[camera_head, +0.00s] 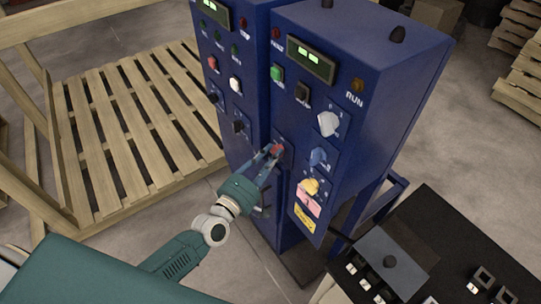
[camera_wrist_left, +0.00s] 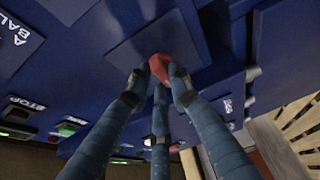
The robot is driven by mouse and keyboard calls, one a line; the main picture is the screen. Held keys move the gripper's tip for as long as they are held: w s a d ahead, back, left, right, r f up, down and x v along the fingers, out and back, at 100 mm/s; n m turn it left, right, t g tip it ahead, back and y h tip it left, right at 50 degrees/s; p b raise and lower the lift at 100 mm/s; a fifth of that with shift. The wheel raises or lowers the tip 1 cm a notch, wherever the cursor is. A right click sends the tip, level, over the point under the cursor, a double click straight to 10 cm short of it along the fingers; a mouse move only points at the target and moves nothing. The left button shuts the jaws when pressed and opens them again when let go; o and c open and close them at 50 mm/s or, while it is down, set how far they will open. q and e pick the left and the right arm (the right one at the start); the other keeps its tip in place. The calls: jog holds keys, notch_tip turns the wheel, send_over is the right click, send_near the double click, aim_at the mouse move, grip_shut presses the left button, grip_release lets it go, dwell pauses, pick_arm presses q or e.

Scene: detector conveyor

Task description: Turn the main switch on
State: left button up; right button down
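In the left wrist view, the red knob (camera_wrist_left: 159,67) lies at the tips of my three fingers (camera_wrist_left: 157,80). A finger stands on each side of it and one below. A small gap shows between the left fingertip and the knob, so the fingers look open around it. Contact on the right side is unclear. My right gripper is not in view.
A second blue cabinet (camera_head: 375,50) stands close on the right, with white, blue and yellow knobs. A black control panel (camera_head: 450,235) is at the lower right. A wooden pallet (camera_head: 125,125) lies at the left. Stacked pallets (camera_head: 522,75) are at the far right.

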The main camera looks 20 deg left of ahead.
pick_arm(q)
grip_shut()
jog(key=shift+w+a+f+m+h+b, duration=0.1)
jog(key=shift+f+m+h+b, duration=0.2)
jog(key=shift+m+h+b, duration=2.25)
jog(key=shift+s+a+f+m+h+b, duration=0.1)
jog(key=shift+f+m+h+b, duration=0.3)
jog(key=shift+m+b, duration=4.15)
jog(key=shift+w+f+m+h+b, duration=0.15)
jog(key=shift+m+h+b, duration=1.5)
jog(key=shift+m+b, duration=1.85)
jog(key=shift+m+p, duration=0.65)
jog(key=shift+m, duration=0.15)
jog(key=o, duration=0.9)
grip_release()
jog(key=shift+r, duration=0.1)
